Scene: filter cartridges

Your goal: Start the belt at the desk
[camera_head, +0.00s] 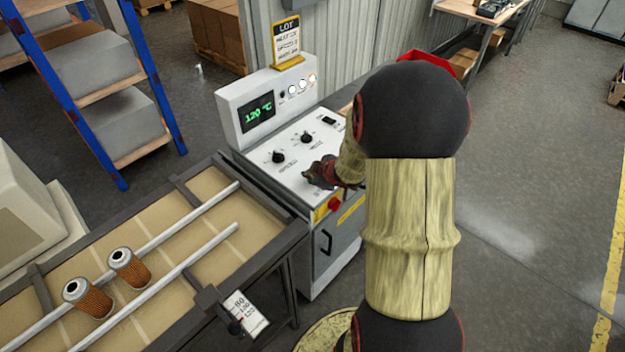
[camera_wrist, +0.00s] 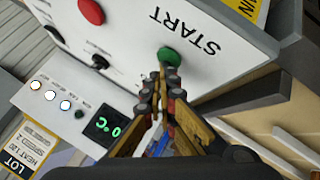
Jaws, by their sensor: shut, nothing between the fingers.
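The control desk (camera_head: 290,185) stands in the middle of the head view, with a sloped white top. In the wrist view, a green button (camera_wrist: 170,56) sits on the panel beside the word START (camera_wrist: 187,32), which appears upside down. My gripper (camera_wrist: 164,73) is shut and empty, its tips right at the near edge of the green button. I cannot tell whether they touch it. In the head view my gripper (camera_head: 313,178) is low over the desk top's front part, and it and my arm hide the green button. The belt (camera_head: 200,187) lies left of the desk.
Two filter cartridges (camera_head: 128,267) stand on the belt between metal rails (camera_head: 185,270). Dark knobs (camera_head: 279,157) and a red button (camera_wrist: 91,11) are on the desk. Its display (camera_head: 258,113) reads 120 °C. A LOT sign (camera_head: 286,42) stands on top. Open floor lies right.

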